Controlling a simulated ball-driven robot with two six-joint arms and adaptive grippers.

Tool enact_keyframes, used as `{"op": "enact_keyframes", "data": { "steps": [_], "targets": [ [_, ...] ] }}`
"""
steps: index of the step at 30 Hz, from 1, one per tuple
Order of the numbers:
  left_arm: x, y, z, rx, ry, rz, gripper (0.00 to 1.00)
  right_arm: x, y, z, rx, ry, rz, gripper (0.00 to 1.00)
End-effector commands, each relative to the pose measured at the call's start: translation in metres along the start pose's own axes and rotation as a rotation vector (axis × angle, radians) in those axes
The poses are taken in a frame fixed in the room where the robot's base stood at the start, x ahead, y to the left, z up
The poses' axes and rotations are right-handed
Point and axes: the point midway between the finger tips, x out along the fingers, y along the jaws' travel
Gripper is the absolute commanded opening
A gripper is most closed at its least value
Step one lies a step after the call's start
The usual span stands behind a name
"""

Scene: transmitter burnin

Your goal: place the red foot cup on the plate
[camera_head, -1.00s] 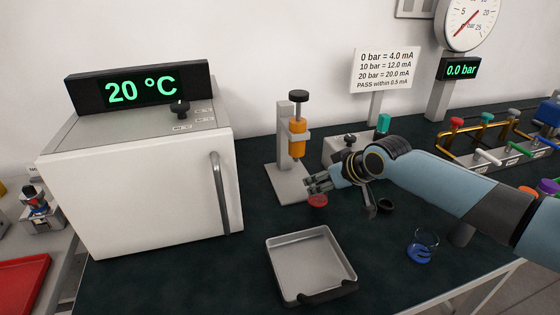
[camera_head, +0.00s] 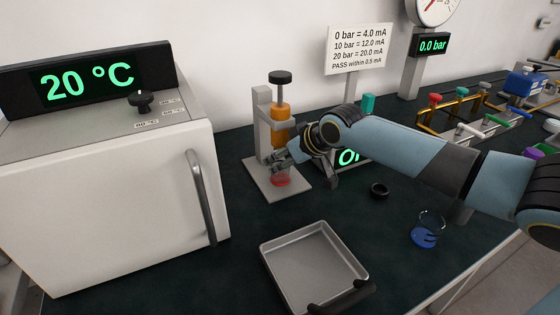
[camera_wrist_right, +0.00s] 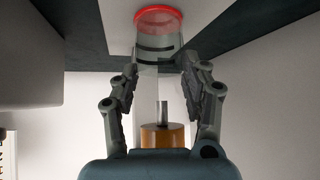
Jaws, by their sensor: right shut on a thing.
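The red foot cup (camera_head: 281,181) is a clear glass cup with a red foot. My right gripper (camera_head: 280,162) is shut on its glass wall, and the cup stands upright. The cup shows over the grey plate (camera_head: 262,191) at the base of the stand with the orange cylinder. I cannot tell whether its foot touches the plate. In the right wrist view, the cup (camera_wrist_right: 158,44) sits between the fingertips of the right gripper (camera_wrist_right: 160,68), with its red foot at the top of the picture. My left gripper is not in view.
The stand's orange cylinder (camera_head: 279,132) is close behind the gripper. A white oven (camera_head: 110,200) stands at left. A grey tray (camera_head: 292,262) lies in front.

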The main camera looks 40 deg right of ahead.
Motion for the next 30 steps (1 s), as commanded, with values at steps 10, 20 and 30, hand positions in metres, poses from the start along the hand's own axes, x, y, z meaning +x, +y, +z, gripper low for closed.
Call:
{"op": "enact_keyframes", "data": {
  "steps": [10, 20, 30],
  "targets": [
    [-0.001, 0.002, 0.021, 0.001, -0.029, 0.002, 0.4, 0.001, 0.0, 0.001, 0.0, 0.001, 0.0, 0.58],
    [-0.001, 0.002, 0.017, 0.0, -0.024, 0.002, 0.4, 0.001, 0.0, 0.001, 0.0, 0.001, 0.0, 0.69],
    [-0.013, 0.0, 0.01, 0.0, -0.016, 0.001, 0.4, -0.049, 0.001, -0.002, -0.008, -0.001, 0.001, 0.69]
  ]
}}
